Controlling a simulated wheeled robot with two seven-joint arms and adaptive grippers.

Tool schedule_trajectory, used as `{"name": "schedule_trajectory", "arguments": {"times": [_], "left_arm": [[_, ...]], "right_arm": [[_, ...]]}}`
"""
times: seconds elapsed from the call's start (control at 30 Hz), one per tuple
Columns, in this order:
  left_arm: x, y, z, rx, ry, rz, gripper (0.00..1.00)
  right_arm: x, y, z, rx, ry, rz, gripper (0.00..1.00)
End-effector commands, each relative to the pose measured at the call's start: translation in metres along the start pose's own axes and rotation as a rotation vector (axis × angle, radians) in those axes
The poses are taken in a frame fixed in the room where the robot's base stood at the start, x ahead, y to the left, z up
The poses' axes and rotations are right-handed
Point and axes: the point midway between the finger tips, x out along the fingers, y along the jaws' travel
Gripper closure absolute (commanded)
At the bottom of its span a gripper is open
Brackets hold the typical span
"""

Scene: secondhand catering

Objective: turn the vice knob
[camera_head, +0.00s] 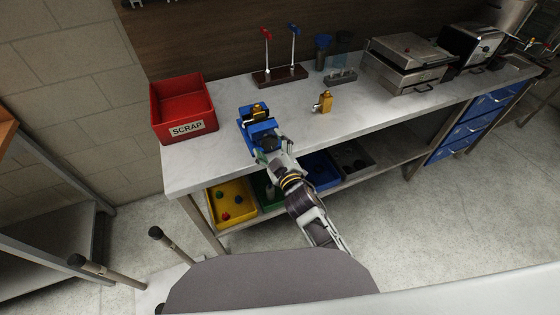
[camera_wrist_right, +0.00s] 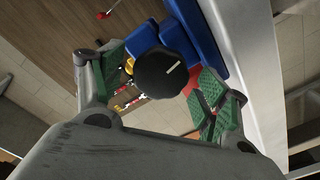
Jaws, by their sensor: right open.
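A blue vice (camera_head: 247,131) stands at the front edge of the worktop, with a dark and yellow piece (camera_head: 254,111) at its top. The vice also shows in the right wrist view (camera_wrist_right: 206,40). My right gripper (camera_head: 270,156) is at the front of the vice. In the wrist view its green-padded fingers (camera_wrist_right: 156,92) are spread wide, one on each side of the knob. I cannot tell whether either touches it. My left gripper is not in view.
A red SCRAP bin (camera_head: 183,108) stands left of the vice. A steel appliance (camera_head: 408,62) is at right.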

Motion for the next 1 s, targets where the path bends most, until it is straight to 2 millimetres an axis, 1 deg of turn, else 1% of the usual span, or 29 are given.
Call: {"name": "schedule_trajectory", "arguments": {"times": [0.27, 1.0], "left_arm": [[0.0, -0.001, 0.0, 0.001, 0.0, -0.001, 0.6], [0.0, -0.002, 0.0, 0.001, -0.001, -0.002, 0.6]], "right_arm": [[-0.017, -0.001, 0.001, 0.0, -0.001, -0.001, 0.26], [-0.076, 0.0, 0.0, 0.001, 0.0, 0.0, 0.26]]}}
